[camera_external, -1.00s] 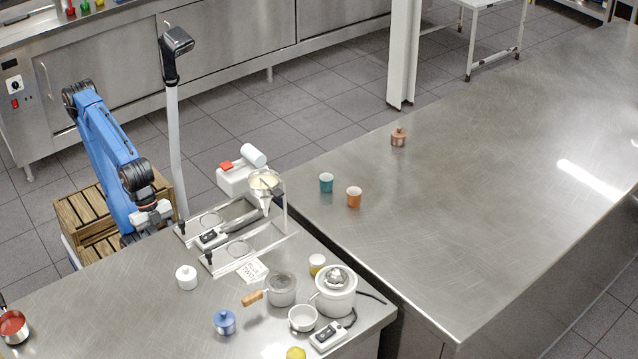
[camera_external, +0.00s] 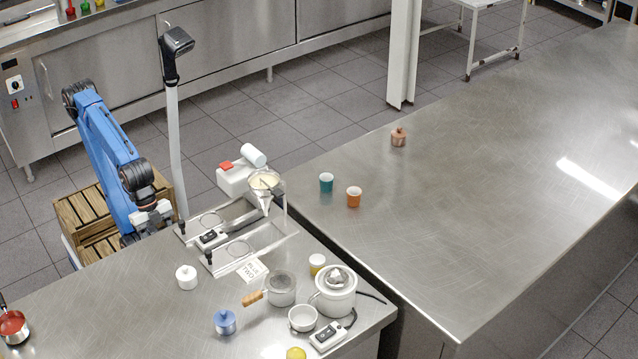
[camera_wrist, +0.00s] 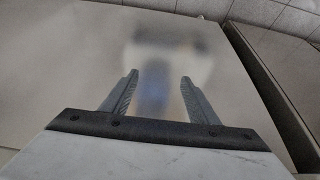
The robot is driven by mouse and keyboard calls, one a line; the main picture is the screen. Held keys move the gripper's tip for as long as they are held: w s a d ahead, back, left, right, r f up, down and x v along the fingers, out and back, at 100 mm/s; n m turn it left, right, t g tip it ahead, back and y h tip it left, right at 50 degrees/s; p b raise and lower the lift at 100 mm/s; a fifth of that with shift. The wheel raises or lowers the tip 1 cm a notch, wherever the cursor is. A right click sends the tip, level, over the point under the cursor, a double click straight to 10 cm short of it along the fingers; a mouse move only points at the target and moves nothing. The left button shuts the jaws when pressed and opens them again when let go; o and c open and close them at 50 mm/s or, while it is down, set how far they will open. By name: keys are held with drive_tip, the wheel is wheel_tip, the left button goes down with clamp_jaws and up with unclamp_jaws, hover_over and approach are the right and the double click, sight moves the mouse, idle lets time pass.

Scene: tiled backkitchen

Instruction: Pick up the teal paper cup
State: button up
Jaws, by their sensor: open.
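The teal paper cup (camera_external: 326,182) stands upright on the right-hand steel counter (camera_external: 480,190), near its left edge. An orange cup (camera_external: 353,197) stands just right of it. My gripper shows in the wrist view (camera_wrist: 160,82) with its two fingers apart and nothing between them. A blurred blue and pale reflection shows beyond the fingers on a steel surface. The teal cup is not visible in the wrist view. In the external view my blue arm is at the left, behind the left counter, well away from the teal cup.
The left counter (camera_external: 130,310) holds a dispensing stand with a funnel (camera_external: 265,183), a white jar (camera_external: 187,277), a blue jar (camera_external: 225,322), a strainer (camera_external: 281,288) and a juicer (camera_external: 336,292). A copper-coloured lidded pot (camera_external: 398,137) stands beyond the cups. Much of the right counter is clear.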

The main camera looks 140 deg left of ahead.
drive_tip(key=a+r+n+g+y, duration=0.2)
drive_tip(key=a+r+n+g, duration=0.45)
drive_tip(key=a+r, duration=0.9)
drive_tip(key=w+a+r+n+t+y, duration=0.1)
drive_tip(key=w+a+r+n, duration=0.1)
drive_tip(key=r, duration=0.6)
drive_tip(key=w+a+r+n+t+y, duration=0.1)
drive_tip(key=w+a+r+n, duration=0.2)
drive_tip(key=a+r, duration=0.4)
drive_tip(key=w+a+r+n+t, duration=0.1)
drive_tip(key=w+a+r+n, duration=0.2)
drive_tip(key=r, duration=0.5)
drive_tip(key=shift+a+r+n+y, duration=0.3)
drive_tip(key=shift+a+n+y, duration=0.1)
drive_tip(key=shift+a, duration=0.25)
drive_tip(key=w+a+n+h, duration=0.2)
drive_tip(key=w+a, duration=0.4)
drive_tip(key=n+g+h, duration=0.1)
drive_tip(key=n+h, duration=0.1)
drive_tip(key=h, duration=0.1)
hover_over(326, 183)
drive_tip(key=s+a, duration=0.1)
drive_tip(key=s, duration=0.1)
wheel_tip(326, 183, down, 2)
drive_tip(key=shift+w+a+f, duration=0.1)
drive_tip(key=shift+f, duration=4.25)
drive_tip(key=shift+w+a+f, duration=0.1)
drive_tip(key=shift+f, duration=4.2)
drive_tip(key=shift+c, duration=0.2)
